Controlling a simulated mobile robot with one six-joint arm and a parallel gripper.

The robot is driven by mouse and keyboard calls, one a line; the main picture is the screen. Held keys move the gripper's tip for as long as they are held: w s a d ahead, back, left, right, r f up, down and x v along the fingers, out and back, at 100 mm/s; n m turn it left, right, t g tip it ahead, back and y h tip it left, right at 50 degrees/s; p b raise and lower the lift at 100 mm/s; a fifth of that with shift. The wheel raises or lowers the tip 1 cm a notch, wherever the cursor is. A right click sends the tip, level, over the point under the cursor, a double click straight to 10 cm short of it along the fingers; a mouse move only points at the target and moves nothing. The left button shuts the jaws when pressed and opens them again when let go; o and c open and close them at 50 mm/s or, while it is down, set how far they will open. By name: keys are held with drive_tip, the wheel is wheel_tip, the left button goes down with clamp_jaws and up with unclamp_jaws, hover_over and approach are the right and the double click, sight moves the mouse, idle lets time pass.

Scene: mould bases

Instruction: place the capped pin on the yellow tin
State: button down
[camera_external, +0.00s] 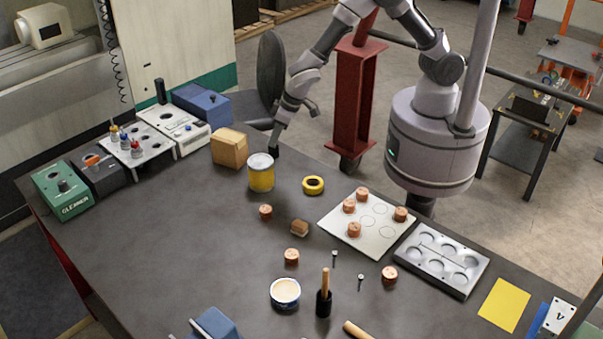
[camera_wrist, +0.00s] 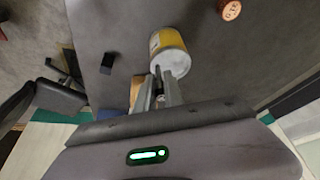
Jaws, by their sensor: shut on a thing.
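The yellow tin (camera_external: 261,177) stands upright on the dark bench, its pale lid on top. In the wrist view the tin (camera_wrist: 170,50) is just beyond my fingertips, its pale end towards me. My gripper (camera_external: 275,149) is at the tin's upper right in the outside view. In the wrist view my gripper (camera_wrist: 164,88) is shut on a small, thin thing, which looks like the capped pin (camera_wrist: 159,98). Its shape is mostly hidden between the fingers. I cannot tell whether it touches the tin. Two small silver-headed pins (camera_external: 335,257) (camera_external: 361,280) stand on the bench.
Copper pieces (camera_external: 265,211) are scattered in front. A white board (camera_external: 335,225) and grey mould tray (camera_external: 461,284) lie right.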

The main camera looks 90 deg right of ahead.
drive_tip(key=w, duration=0.5)
drive_tip(key=shift+a+f+p, duration=0.35)
drive_tip(key=shift+a, duration=0.05)
wheel_tip(320, 180, down, 3)
drive_tip(key=shift+r, duration=0.15)
drive_tip(key=shift+f, duration=0.3)
drive_tip(key=shift+f+b, duration=0.2)
drive_tip(key=shift+b, duration=0.3)
drive_tip(key=c, duration=1.5)
unclamp_jaws()
drive_tip(key=shift+o, duration=0.2)
drive_tip(key=shift+r, duration=0.1)
